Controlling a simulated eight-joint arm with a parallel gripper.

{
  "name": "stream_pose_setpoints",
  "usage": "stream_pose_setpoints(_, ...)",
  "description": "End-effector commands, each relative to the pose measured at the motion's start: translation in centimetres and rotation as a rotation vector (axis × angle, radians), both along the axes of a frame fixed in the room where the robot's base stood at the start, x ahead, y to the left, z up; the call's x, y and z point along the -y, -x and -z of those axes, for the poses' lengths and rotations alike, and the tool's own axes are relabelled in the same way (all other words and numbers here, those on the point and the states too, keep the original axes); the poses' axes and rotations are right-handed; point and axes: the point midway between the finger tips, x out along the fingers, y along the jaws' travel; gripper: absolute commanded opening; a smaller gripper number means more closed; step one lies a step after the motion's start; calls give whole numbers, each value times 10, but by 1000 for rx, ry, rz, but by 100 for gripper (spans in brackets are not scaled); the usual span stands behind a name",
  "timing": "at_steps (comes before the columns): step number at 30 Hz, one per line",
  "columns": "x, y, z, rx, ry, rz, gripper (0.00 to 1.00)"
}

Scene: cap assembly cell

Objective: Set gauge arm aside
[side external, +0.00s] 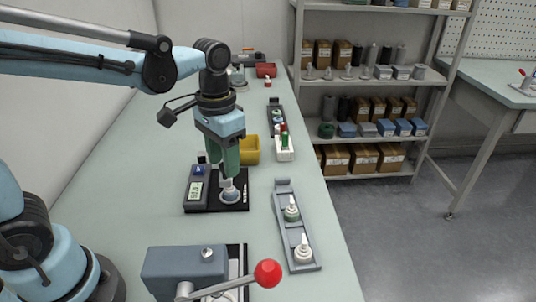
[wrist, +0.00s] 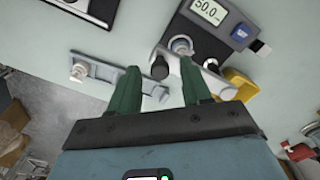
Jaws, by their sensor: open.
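The digital gauge (side external: 197,191) stands on a black base plate on the bench, its lit display also at the top of the wrist view (wrist: 209,11). A grey bar with a black knob (wrist: 160,68), which looks like the gauge arm, lies beside the plate between my fingers in the wrist view. A pale nozzle-topped part (side external: 231,194) stands on the base plate; its top also shows in the wrist view (wrist: 180,45). My gripper (side external: 226,172) is open, green fingers pointing down, just above that part. In the wrist view its fingers (wrist: 158,88) are apart with nothing clamped. Contact with the arm cannot be told.
A grey tray (side external: 287,228) with two nozzle-topped parts lies to the right. A yellow bin (side external: 249,150) and a rack of small parts (side external: 284,152) stand behind. A grey press with a red-knobbed lever (side external: 268,273) is in front. Bench between tray and gauge is clear.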

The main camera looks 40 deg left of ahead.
Motion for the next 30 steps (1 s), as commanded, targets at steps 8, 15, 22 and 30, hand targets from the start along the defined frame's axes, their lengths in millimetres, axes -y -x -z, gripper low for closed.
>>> stream_pose_setpoints(8,0,0,0,0,0,0,19)
stream_pose_setpoints(15,0,0,0,0,0,0,0)
stream_pose_setpoints(22,0,0,0,0,0,-4,0)
stream_pose_setpoints(30,8,-9,0,0,0,-82,0)
